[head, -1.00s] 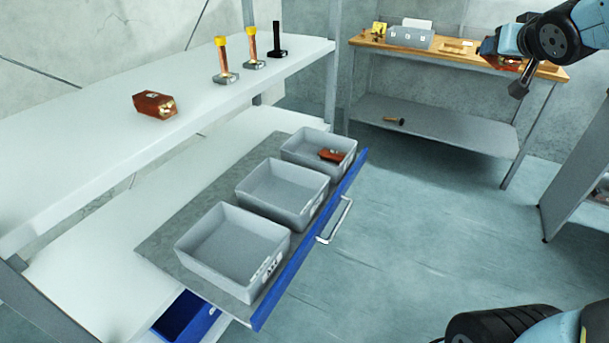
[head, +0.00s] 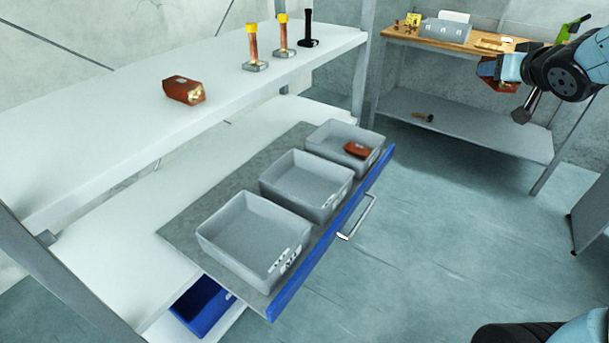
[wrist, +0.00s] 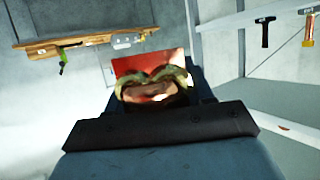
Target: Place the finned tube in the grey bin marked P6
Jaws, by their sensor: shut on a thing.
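My gripper (head: 500,70), at the upper right of the head view, is shut on a red-brown piece (head: 487,67), held in the air well right of the bins. In the wrist view the piece (wrist: 145,66) shows a red face and brass-coloured bends, as a finned tube would; part is hidden by my gripper. Three grey bins stand in a row on a pulled-out tray: a near bin (head: 212,241), a middle bin (head: 276,189) and a far bin (head: 322,138). The near and middle bins are empty; the far one holds a red-brown part (head: 357,149). Their white labels are too small to read.
A similar red-brown block (head: 184,89) with brass ends lies on the white shelf (head: 100,130) above the tray, beside two copper posts and a black post (head: 308,30). The tray's blue front (head: 330,235) has a handle. A workbench (head: 455,52) stands behind; the floor between is clear.

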